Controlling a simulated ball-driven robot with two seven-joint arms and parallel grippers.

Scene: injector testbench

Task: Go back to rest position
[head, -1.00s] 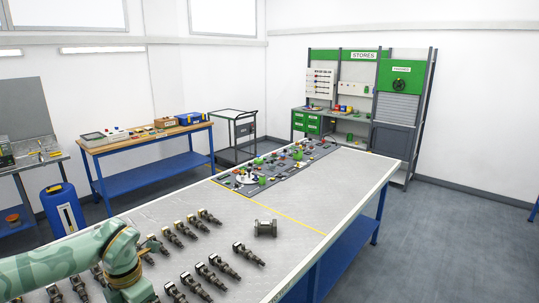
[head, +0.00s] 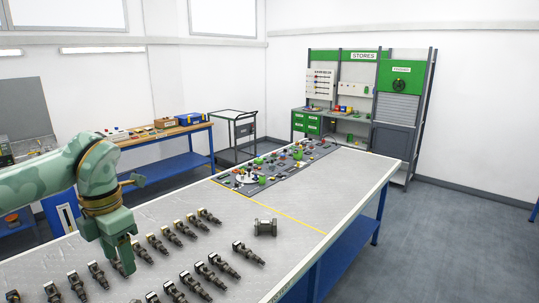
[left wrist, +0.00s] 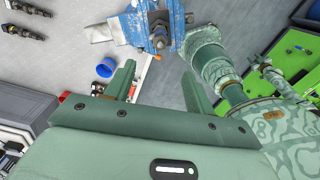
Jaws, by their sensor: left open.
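My left gripper (head: 120,260) hangs over the left part of the metal bench (head: 300,218), pointing down near the rows of dark injectors (head: 219,265). In the left wrist view its two green fingers (left wrist: 157,84) stand apart with nothing between them. Injectors also show at the top left of that view (left wrist: 25,33). I cannot tell how high the fingertips are above the bench.
A grey metal fitting (head: 265,228) stands on the bench, near the yellow line. A dark mat (head: 275,168) with many small parts lies at the far end. A blue-framed table (head: 165,156), a trolley (head: 233,135) and the stores rack (head: 360,95) stand behind. The floor at right is clear.

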